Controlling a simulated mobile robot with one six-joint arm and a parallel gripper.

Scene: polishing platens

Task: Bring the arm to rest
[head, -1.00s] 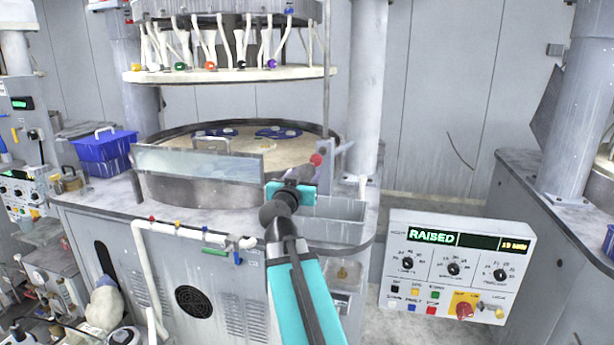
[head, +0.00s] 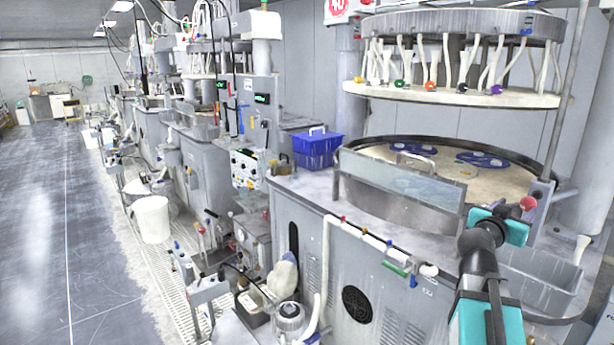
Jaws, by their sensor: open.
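My arm, with teal (head: 487,322) and dark links, reaches up from the lower right in the head view. My gripper (head: 514,211) is at its far end, small, dark and partly hidden behind the teal wrist. It is open, and I see nothing held in it. It appears in front of the right side of the polishing machine, close in the picture to a red knob (head: 528,203). I cannot tell how far apart they are.
The round platen (head: 375,152) with blue carriers lies behind a clear splash guard (head: 400,190). The upper plate (head: 450,96) hangs raised above it. A blue bin (head: 317,148) stands left on the bench. A white bucket (head: 151,219) and open floor (head: 40,230) are further left.

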